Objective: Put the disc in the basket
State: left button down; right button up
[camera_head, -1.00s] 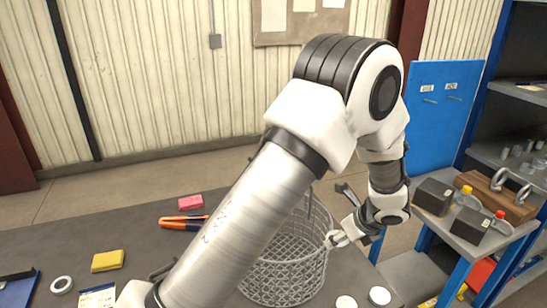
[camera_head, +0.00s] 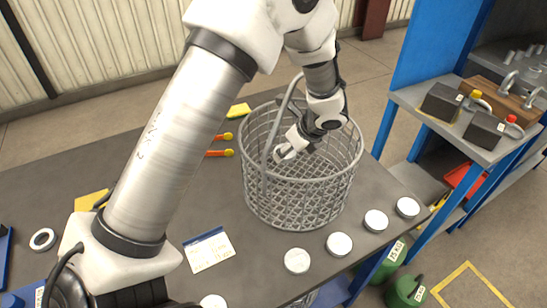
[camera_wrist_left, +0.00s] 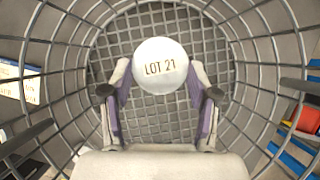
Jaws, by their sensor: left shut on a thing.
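The disc (camera_wrist_left: 161,65) is white and round, with "LOT 21" on its face. In the wrist view it sits between the fingertips of my left gripper (camera_wrist_left: 160,85), which is shut on it. The grey wire basket (camera_head: 300,190) stands upright on the dark table. In the head view my left gripper (camera_head: 288,152) reaches down inside the basket's rim, and the disc is partly hidden there. The wrist view shows the basket's mesh floor (camera_wrist_left: 115,45) behind the disc; I cannot tell whether they touch. My right gripper is not in view.
Several other white discs (camera_head: 339,244) lie along the table's front edge. A paper card (camera_head: 209,250), orange-handled tools (camera_head: 220,153) and a white ring (camera_head: 43,239) lie left of the basket. A blue-framed bench (camera_head: 470,130) with black boxes stands right.

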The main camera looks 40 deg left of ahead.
pick_arm(q)
jog(key=f, duration=0.1)
jog(key=d+f, duration=0.1)
jog(key=f, duration=0.1)
jog(key=d+f, duration=0.1)
jog(key=shift+f, duration=0.3)
jog(key=f, duration=0.2)
jog(key=a+f, duration=0.1)
jog(key=f, duration=0.1)
jog(key=shift+f, duration=0.25)
jog(key=shift+d+r, duration=0.1)
jog(key=shift+d, duration=0.1)
jog(key=shift+c, duration=1.4)
grip_release()
jog(key=shift+a+f, duration=0.1)
jog(key=shift+f, duration=0.1)
jog(key=shift+r+p, duration=0.35)
jog(key=v, duration=1.1)
jog(key=shift+d+r, duration=0.25)
jog(key=shift+d, duration=0.1)
